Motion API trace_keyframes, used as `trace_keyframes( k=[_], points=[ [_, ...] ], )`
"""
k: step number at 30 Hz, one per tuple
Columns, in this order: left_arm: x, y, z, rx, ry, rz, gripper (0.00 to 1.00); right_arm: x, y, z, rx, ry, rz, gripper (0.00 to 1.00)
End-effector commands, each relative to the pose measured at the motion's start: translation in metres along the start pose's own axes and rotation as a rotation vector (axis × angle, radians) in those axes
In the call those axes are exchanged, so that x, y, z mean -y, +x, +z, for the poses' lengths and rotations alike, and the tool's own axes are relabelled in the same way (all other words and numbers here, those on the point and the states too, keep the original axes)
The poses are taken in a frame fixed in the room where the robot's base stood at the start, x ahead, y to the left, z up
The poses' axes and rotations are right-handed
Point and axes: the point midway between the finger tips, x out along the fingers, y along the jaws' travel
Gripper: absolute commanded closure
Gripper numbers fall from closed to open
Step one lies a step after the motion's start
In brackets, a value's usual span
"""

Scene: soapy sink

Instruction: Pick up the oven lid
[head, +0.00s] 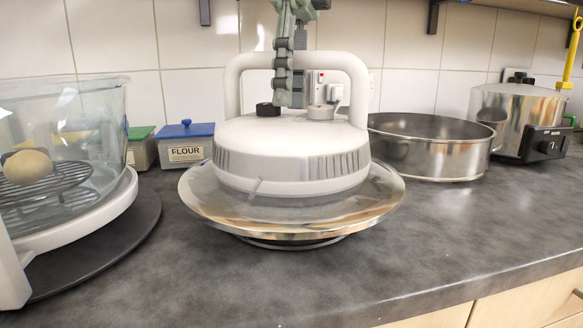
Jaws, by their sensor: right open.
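The oven lid (290,160) is a white round dome with an arched white handle (345,66), a black knob and a grey knob on top. It sits in the middle of the head view on a wide round shiny stand (215,208). My right gripper (291,100) comes down from above at the middle of the handle. It is open, with one finger in front of the handle bar and the other seemingly behind it. The fingertips are just above the lid's top, between the knobs. Whether a finger touches the handle I cannot tell. My left gripper is not in view.
A glass oven bowl (95,110) with a rack and a round bun (28,166) stands at left. Behind are a blue-lidded flour box (186,146) and a green-lidded box (141,148). A metal ring (430,148) and a steel cooker (530,110) stand at right. The front right counter is clear.

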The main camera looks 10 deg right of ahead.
Motion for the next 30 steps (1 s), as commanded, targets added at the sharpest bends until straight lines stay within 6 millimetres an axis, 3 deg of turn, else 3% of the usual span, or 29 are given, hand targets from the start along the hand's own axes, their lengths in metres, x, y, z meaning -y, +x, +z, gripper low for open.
trace_keyframes(
  k=[7,18,30],
  points=[
    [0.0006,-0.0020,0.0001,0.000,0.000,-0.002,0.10,-0.0002,0.0017,-0.0001,0.001,0.000,0.000,0.57],
    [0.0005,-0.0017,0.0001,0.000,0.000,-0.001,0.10,-0.0001,0.0016,0.0000,0.001,0.000,0.000,1.00],
    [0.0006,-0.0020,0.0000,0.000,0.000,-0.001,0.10,-0.0011,-0.0013,0.0001,0.006,-0.001,-0.002,1.00]
  ],
)
